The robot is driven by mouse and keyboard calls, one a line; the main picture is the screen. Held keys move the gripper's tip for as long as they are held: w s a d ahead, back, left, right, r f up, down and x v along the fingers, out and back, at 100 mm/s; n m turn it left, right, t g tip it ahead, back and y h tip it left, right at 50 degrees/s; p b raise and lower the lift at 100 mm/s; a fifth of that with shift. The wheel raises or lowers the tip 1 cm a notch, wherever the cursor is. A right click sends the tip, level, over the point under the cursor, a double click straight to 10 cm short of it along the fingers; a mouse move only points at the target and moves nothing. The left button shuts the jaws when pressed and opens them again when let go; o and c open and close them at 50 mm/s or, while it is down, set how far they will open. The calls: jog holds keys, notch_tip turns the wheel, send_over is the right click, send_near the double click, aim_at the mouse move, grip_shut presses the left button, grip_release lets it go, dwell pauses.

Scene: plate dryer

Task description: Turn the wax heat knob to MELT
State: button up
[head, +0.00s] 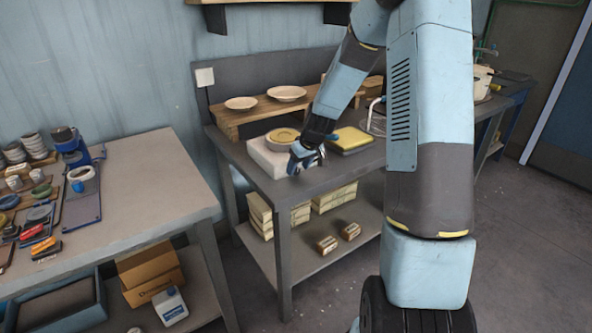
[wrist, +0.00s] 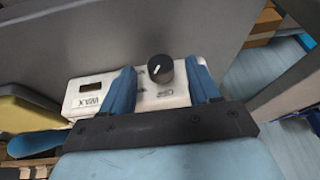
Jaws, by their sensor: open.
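The wax heater is a white box (head: 266,157) near the front left corner of the far bench, with a round yellow dish (head: 283,135) on top. Its front panel (wrist: 105,88) shows in the wrist view, with an upside-down WAX label and a dark slot. The black heat knob (wrist: 161,67) has a white pointer mark; the small lettering near it is too blurred to read. My gripper (head: 305,158) is at the heater's front. In the wrist view its blue fingers are open, one on each side of the knob, with gaps showing. The head view hides the knob.
A yellow-topped block (head: 352,139) lies right of the heater. A wooden shelf (head: 232,121) with two plates stands behind. The near left table (head: 150,190) holds jars and tools. Boxes (head: 327,243) sit on the lower shelf. Floor between the tables is open.

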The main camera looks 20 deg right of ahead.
jog(key=shift+x, duration=1)
jog(key=shift+c, duration=0.2)
jog(key=c, duration=1)
jog(key=shift+s+d+f+g+y, duration=0.15)
jog(key=shift+g+y, duration=0.25)
jog(key=shift+y, duration=0.7)
jog(key=shift+d+m+g+y, duration=0.1)
jog(key=shift+m+g+y, duration=0.3)
jog(key=shift+y, duration=0.5)
